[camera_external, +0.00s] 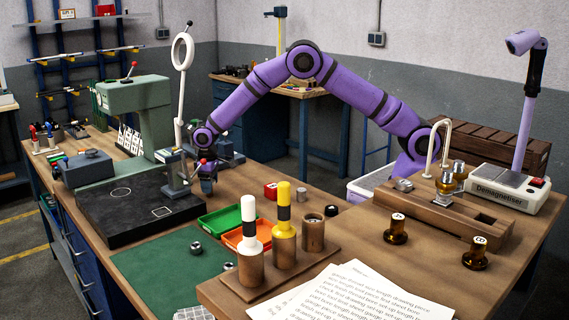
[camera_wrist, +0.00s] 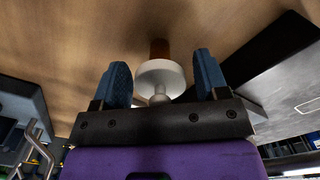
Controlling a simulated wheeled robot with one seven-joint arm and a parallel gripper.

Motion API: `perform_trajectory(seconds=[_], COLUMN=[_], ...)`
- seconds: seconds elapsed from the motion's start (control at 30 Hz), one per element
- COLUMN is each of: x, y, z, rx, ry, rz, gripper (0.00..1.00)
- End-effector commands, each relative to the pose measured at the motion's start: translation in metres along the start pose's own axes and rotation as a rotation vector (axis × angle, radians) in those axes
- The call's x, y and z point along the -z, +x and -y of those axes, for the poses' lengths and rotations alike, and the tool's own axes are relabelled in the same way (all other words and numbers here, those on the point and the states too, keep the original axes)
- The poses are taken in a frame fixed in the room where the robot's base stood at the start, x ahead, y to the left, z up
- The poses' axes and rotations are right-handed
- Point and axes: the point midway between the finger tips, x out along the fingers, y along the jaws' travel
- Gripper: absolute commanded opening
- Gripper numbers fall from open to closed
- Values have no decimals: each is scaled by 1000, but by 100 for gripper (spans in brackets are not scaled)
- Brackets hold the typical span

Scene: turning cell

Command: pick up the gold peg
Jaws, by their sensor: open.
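My gripper (camera_external: 207,184) is low at the far edge of the black plate, beside the upright of a stand. In the wrist view its two blue fingers (camera_wrist: 162,82) are apart. Between and beyond them is a pale round piece (camera_wrist: 160,76) with a small knob towards me and a brown-orange part behind. I cannot tell whether the fingers touch it or whether it is the gold peg. A yellow-topped piece (camera_external: 284,220) stands in a wooden block.
A green tray (camera_external: 225,219) and an orange tray (camera_external: 236,240) lie nearer. A white-topped piece (camera_external: 249,226) and papers (camera_external: 350,295) are in front. A demagnetiser (camera_external: 500,185) stands at right.

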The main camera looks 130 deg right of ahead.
Motion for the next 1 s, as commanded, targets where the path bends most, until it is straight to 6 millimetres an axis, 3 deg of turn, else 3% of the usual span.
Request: perform_trajectory(seconds=[0.27, 0.5, 1.0], x=[0, 0, 0], y=[8, 8, 2], z=[0, 0, 0], rx=[0, 0, 0], ry=[0, 0, 0], rz=[0, 0, -2], gripper=[67, 18, 18])
